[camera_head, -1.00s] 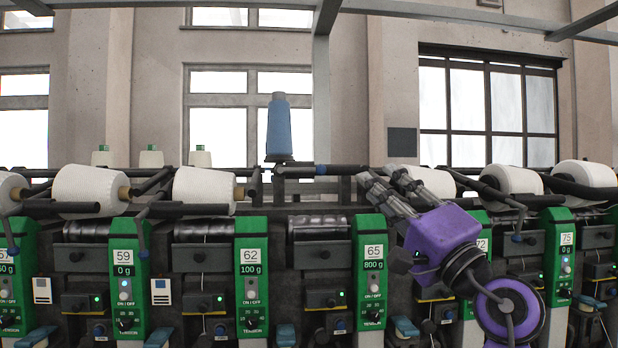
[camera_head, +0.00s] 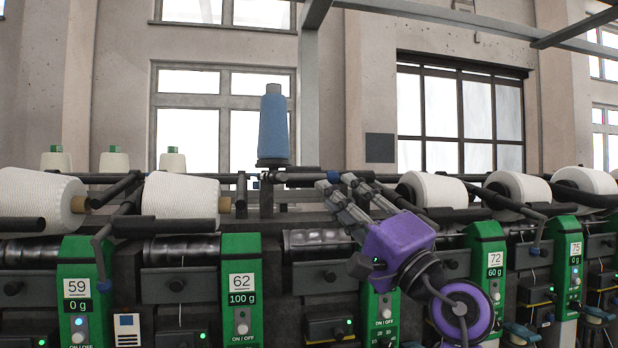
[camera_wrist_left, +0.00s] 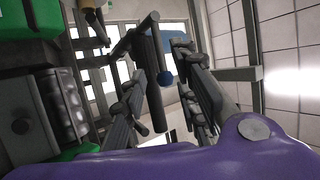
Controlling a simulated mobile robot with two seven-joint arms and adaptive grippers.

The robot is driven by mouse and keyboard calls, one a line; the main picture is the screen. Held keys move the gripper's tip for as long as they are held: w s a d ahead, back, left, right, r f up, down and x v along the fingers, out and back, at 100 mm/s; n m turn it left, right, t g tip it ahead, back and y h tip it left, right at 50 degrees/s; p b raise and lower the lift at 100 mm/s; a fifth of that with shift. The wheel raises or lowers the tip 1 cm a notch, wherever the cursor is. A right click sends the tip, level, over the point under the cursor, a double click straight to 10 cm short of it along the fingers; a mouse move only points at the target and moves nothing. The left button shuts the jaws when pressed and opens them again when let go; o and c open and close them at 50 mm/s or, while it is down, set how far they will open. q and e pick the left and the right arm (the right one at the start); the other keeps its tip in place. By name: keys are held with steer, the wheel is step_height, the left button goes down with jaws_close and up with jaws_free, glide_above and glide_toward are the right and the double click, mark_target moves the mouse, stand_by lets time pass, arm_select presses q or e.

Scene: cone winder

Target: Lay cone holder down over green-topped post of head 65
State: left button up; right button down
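My left gripper (camera_head: 338,182), purple with grey fingers, is in front of the machine, with its fingertips up at the level of the dark bars. The fingers are apart. In the left wrist view the dark cone holder bar (camera_wrist_left: 154,85) shows between the fingers (camera_wrist_left: 158,95), and I see no clear contact. In the head view a dark bar (camera_head: 298,177), probably the cone holder of head 65, lies just left of the fingertips. The green post of head 65 (camera_head: 383,315) is below the gripper, which hides its top and number. My right gripper is not in view.
Green posts of head 62 (camera_head: 242,290), head 59 (camera_head: 77,300) and head 72 (camera_head: 486,250) stand alongside. White cones (camera_head: 180,200) lie on neighbouring heads. A blue cone (camera_head: 273,128) stands upright behind. A dark roller (camera_head: 317,240) lies left of the gripper.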

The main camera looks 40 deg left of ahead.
mark_target(318, 179)
arm_select(q)
steer(key=p+x, duration=0.1)
steer(key=x, duration=0.5)
steer(key=shift+r+p, duration=0.3)
steer(key=shift+p, duration=0.1)
steer(key=shift+w+a+r, duration=0.1)
steer(key=shift+a+r, duration=0.05)
steer(key=shift+a, duration=0.3)
jaws_close()
